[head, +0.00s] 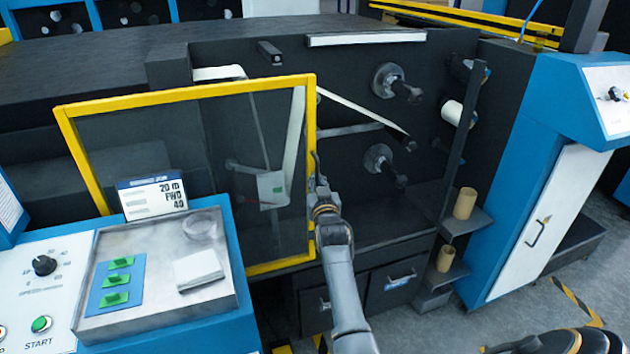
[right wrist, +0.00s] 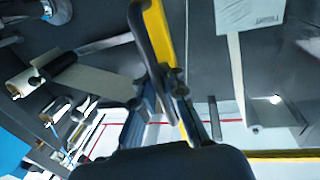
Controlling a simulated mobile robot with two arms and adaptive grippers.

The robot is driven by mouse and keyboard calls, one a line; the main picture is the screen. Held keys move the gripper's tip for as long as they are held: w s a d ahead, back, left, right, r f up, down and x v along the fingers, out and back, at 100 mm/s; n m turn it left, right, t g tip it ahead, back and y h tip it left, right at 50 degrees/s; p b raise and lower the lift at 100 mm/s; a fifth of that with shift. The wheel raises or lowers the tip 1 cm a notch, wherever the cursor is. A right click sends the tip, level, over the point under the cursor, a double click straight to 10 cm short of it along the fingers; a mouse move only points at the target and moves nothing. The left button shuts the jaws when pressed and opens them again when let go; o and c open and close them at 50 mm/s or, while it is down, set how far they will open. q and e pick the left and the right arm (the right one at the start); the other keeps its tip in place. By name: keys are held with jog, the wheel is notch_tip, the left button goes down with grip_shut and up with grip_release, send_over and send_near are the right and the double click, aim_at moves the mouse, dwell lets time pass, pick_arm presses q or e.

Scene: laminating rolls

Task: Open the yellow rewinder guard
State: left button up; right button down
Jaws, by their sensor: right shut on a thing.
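The rewinder guard is a clear panel in a yellow frame (head: 190,90). In the head view it stands across the left part of the dark machine bay, angled out from it, and the bay right of its free edge is uncovered. My right gripper (head: 317,188) is at the guard's right edge, shut on its dark handle (right wrist: 148,38). In the right wrist view the yellow frame (right wrist: 160,30) runs beside the handle, and the fingers (right wrist: 174,88) close around the handle's lower part. The fingers are partly hidden by my arm in the head view.
Spindles (head: 398,84) and a white roll (head: 453,112) show in the bay. Cardboard cores (head: 465,203) stand on shelves at right. A blue console with a metal tray (head: 150,240) and START button stands close at front left, near the guard's lower edge.

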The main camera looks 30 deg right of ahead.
jog(key=shift+s+f, duration=0.1)
jog(key=shift+f, duration=0.4)
jog(key=c, duration=1.7)
grip_release()
jog(key=shift+o, duration=1.3)
jog(key=shift+s+d+r, duration=0.1)
jog(key=shift+r, duration=0.25)
jog(key=v, duration=0.7)
jog(key=shift+s, duration=0.2)
jog(key=shift+f, duration=0.1)
